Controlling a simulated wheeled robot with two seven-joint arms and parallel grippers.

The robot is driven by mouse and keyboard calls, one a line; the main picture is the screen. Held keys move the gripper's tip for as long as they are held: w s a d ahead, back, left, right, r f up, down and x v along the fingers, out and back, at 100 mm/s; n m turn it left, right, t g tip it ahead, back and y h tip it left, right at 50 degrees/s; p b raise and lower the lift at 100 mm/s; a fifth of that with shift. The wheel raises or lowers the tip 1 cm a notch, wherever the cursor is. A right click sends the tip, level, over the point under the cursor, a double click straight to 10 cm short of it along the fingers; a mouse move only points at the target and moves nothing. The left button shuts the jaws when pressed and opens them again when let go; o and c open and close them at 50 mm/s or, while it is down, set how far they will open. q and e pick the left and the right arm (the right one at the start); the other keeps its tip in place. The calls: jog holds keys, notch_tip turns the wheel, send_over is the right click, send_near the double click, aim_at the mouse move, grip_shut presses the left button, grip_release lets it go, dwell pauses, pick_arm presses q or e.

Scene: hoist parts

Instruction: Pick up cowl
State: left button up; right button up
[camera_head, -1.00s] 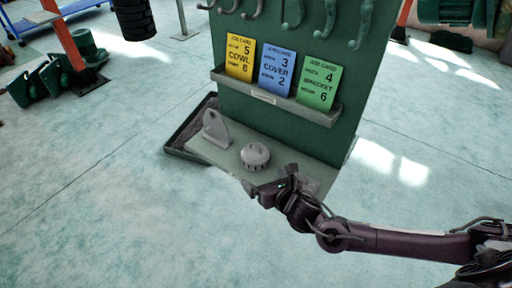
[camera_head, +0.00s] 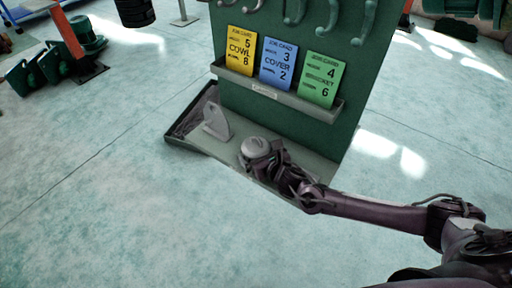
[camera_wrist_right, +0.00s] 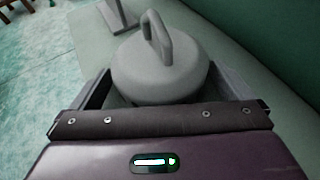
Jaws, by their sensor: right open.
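The cowl, a grey domed round part with a loop handle on top (camera_head: 256,147), sits on the grey shelf of the green stand. It fills the middle of the right wrist view (camera_wrist_right: 155,72). My right gripper (camera_head: 263,158) is low at the cowl's near right side. In the wrist view its two fingers are open, one on each side of the cowl. Contact between the fingers and the cowl cannot be told. The cowl's lower near part is hidden by the gripper. My left gripper is not in view.
A grey upright bracket plate (camera_head: 216,122) stands left of the cowl on the shelf (camera_head: 237,149). The green board (camera_head: 290,122) with yellow (camera_head: 240,52), blue (camera_head: 278,64) and green (camera_head: 320,80) cards rises behind. The floor in front is clear.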

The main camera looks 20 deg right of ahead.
jog(key=c, duration=0.9)
jog(key=shift+c, duration=0.2)
jog(key=shift+r, duration=0.15)
